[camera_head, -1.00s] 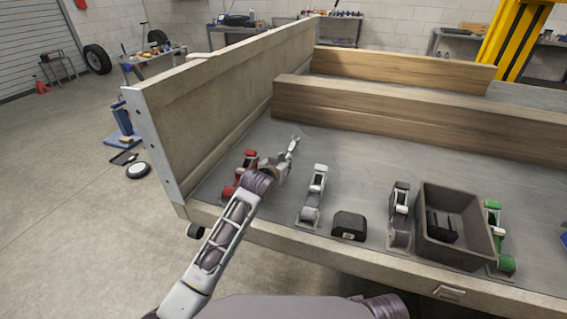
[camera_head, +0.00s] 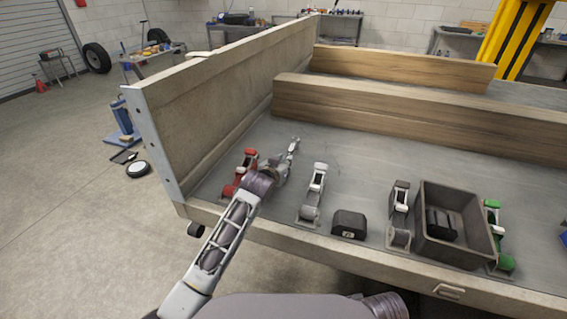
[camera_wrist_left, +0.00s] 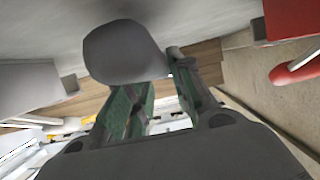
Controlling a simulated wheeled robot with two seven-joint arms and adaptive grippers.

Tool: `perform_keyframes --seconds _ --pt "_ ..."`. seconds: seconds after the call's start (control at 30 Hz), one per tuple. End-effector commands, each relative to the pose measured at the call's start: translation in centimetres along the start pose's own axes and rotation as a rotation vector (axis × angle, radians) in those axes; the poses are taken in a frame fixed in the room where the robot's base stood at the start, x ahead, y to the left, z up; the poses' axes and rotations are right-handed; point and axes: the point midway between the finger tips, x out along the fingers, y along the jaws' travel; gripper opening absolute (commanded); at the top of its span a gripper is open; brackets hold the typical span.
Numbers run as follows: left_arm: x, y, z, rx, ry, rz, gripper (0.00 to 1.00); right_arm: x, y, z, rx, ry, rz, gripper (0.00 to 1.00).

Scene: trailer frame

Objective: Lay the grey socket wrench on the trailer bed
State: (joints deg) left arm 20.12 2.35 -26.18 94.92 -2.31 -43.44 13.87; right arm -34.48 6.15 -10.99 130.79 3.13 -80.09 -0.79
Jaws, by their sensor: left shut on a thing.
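My left gripper (camera_head: 278,170) is over the near left part of the trailer bed (camera_head: 350,168), just right of a red clamp-like tool. It is shut on a grey thing, which I take to be the grey socket wrench. In the head view a slim light grey piece (camera_head: 294,146) extends from the gripper toward the back. In the left wrist view the wrench shows as a rounded dark grey end (camera_wrist_left: 122,52) in front of the fingers (camera_wrist_left: 160,95). I cannot tell whether it touches the bed. My right gripper is not in view.
The red tool (camera_head: 245,165) stands close left. A white-and-grey one (camera_head: 314,190), a black box (camera_head: 349,225), a black-and-white tool (camera_head: 399,215), a dark bin (camera_head: 468,205) and a green tool (camera_head: 498,240) line the near edge. Wooden beams (camera_head: 400,115) lie behind; bare bed lies between.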

Motion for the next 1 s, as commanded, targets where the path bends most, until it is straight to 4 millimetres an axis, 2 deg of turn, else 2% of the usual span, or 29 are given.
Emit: perform_keyframes --seconds 1.0 --pt "0.4 0.0 1.0 0.0 0.003 0.0 0.0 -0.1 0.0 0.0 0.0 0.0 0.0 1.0"
